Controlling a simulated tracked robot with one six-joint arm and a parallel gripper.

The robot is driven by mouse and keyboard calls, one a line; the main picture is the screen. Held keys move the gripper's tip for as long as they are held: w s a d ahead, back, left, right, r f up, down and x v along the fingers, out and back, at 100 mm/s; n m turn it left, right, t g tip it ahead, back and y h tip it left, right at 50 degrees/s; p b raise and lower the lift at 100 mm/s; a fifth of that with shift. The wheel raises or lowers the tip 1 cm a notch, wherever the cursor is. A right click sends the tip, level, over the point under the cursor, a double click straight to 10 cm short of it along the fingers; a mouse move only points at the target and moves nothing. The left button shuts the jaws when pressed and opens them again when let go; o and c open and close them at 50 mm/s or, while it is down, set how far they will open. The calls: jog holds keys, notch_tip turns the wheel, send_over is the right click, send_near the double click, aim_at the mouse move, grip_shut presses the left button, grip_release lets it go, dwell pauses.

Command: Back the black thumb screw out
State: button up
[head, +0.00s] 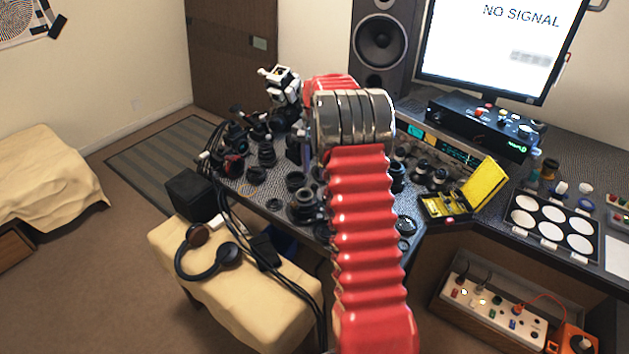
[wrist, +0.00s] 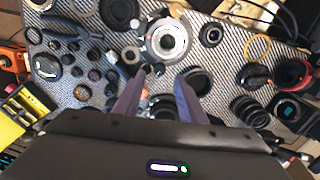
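In the wrist view my gripper (wrist: 160,76) is open, its two grey fingers apart and pointing at the workbench. Just beyond the fingertips is a silver lens part (wrist: 167,41) with a dark glass centre. Small dark knobs (wrist: 147,69) sit at its near edge, in line with the gap between the fingers. I cannot tell for certain which one is the black thumb screw, or whether a finger touches it. A dark round part (wrist: 162,106) shows between the fingers, partly hidden. In the head view my red arm hides the gripper and the silver part.
Many black lens parts (head: 267,152) crowd the patterned bench. A yellow open case (head: 482,184) and a tray of white discs (head: 552,226) lie to the right. A black console (head: 480,125) stands below the monitor. A padded bench with headphones (head: 222,258) is at front left.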

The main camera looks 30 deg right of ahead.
aim_at(315, 185)
jog(key=shift+f, duration=2.65)
grip_shut()
